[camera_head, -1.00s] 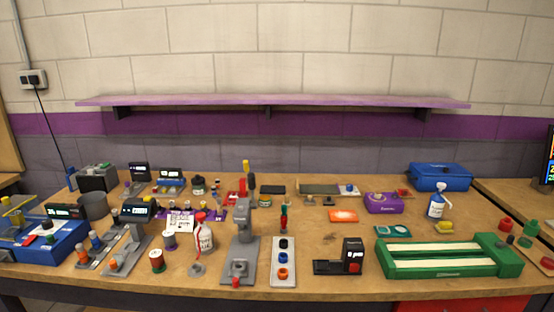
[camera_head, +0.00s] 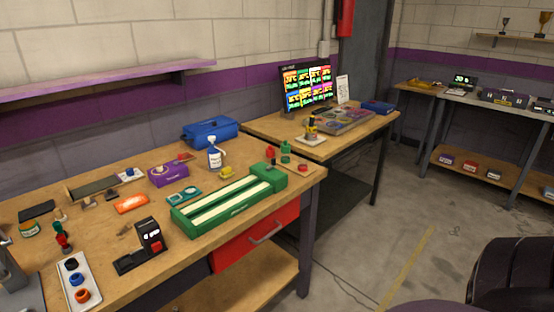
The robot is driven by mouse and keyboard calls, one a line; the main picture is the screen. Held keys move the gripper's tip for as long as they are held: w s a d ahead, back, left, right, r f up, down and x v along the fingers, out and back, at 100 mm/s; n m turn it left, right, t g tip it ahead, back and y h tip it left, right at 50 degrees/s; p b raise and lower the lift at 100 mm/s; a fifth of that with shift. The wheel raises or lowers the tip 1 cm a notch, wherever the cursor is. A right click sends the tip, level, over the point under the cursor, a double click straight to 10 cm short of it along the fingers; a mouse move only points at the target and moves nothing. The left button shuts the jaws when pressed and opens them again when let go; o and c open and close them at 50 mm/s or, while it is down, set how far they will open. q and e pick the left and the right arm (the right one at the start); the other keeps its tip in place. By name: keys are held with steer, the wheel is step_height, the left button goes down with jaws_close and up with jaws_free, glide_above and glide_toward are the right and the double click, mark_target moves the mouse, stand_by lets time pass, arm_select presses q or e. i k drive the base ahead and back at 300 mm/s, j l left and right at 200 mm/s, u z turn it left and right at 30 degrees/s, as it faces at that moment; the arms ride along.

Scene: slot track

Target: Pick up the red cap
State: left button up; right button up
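A small red piece (camera_head: 270,153) stands at the right end of the long wooden workbench, beside a green bottle-like piece (camera_head: 285,152). A small flat pad with a red spot on it (camera_head: 303,168) lies just in front of them. These are too small to tell which one is the red cap.
A long green track fixture (camera_head: 228,206), a blue case (camera_head: 210,132) and a white pump bottle (camera_head: 215,154) stand close by on the bench. A second table (camera_head: 262,127) holds a screen (camera_head: 308,88). Open floor (camera_head: 400,215) lies to the right.

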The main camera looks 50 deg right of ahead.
mark_target(269, 151)
steer(key=z, duration=1.65)
